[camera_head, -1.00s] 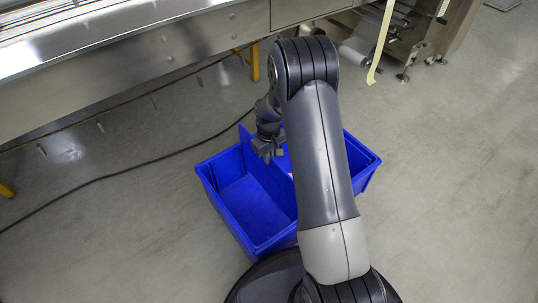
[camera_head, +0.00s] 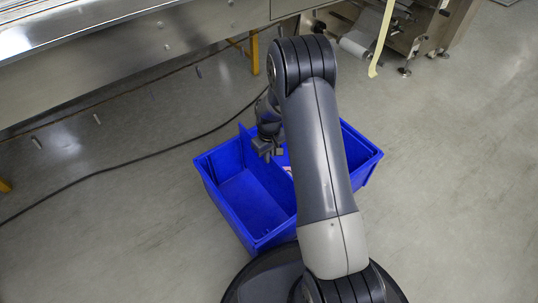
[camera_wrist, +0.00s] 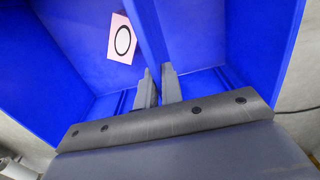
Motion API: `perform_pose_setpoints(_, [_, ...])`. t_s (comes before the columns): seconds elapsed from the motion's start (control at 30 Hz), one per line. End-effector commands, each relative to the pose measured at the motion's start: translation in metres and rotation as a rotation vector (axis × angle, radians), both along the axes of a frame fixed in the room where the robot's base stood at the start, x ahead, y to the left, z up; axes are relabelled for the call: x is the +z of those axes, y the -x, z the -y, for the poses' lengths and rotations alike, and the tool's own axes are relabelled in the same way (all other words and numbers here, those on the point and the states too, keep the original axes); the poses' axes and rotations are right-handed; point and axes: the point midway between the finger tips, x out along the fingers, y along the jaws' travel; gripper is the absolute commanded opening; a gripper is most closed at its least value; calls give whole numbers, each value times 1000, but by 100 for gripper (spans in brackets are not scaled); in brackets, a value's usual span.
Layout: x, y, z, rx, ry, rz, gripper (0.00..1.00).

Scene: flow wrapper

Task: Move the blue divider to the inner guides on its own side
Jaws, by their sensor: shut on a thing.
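The blue divider (camera_head: 247,146) stands in the blue bin (camera_head: 224,207) on the floor, with its far top corner above the rim. My gripper (camera_head: 267,151) is over the bin at the divider's far part. In the wrist view the fingers (camera_wrist: 158,88) are shut on the divider (camera_wrist: 151,35), one on each side. A pink card with a black oval (camera_wrist: 122,38) lies in the compartment left of the divider there. Vertical guide ribs (camera_wrist: 121,101) show on the bin wall beside the fingers. My arm hides much of the bin's right half in the head view.
A steel machine (camera_head: 130,75) with a yellow leg (camera_head: 254,58) stands behind the bin. A dark cable (camera_head: 120,168) runs over the floor to the left. The floor right of the bin (camera_head: 450,190) is clear.

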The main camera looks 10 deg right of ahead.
Motion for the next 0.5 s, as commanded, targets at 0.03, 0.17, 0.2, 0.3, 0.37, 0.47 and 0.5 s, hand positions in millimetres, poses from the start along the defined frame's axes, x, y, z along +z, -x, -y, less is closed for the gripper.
perform_pose_setpoints(0.03, [1, 0, 0, 0, 0, 1, 0])
perform_pose_setpoints(0.17, [0, 0, 0, 0, 0, 1, 11])
perform_pose_setpoints(0.2, [0, 0, 0, 0, 0, 1, 14])
perform_pose_setpoints(0.3, [0, 0, 0, 0, 0, 0, 22])
perform_pose_setpoints(0.37, [0, 0, 0, 0, 0, 0, 27])
perform_pose_setpoints(0.47, [0, 0, 0, 0, 0, 0, 32])
perform_pose_setpoints(0.5, [0, 0, 0, 0, 0, 0, 32])
